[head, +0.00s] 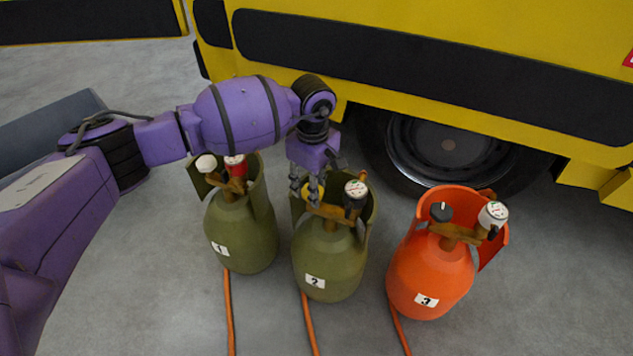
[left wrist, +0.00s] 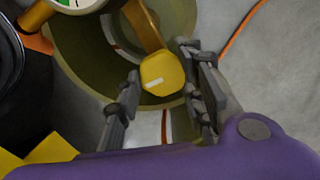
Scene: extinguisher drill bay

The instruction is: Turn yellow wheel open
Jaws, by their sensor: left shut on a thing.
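The yellow wheel (left wrist: 162,73) is a small knob with a white mark, on the valve of the olive green cylinder labelled 2 (head: 330,262). In the head view it is mostly hidden by my fingers. My left gripper (head: 311,190) reaches down onto the left end of that valve. In the left wrist view its fingers (left wrist: 163,95) stand on either side of the yellow wheel, and it is shut on it. A white-faced gauge (head: 356,188) is on the right of the same valve. My right gripper is not in view.
An orange cylinder labelled 3 (head: 430,275) stands on the right. Orange hoses run forward over the floor. A yellow vehicle (head: 400,25) with a black tyre stands behind.

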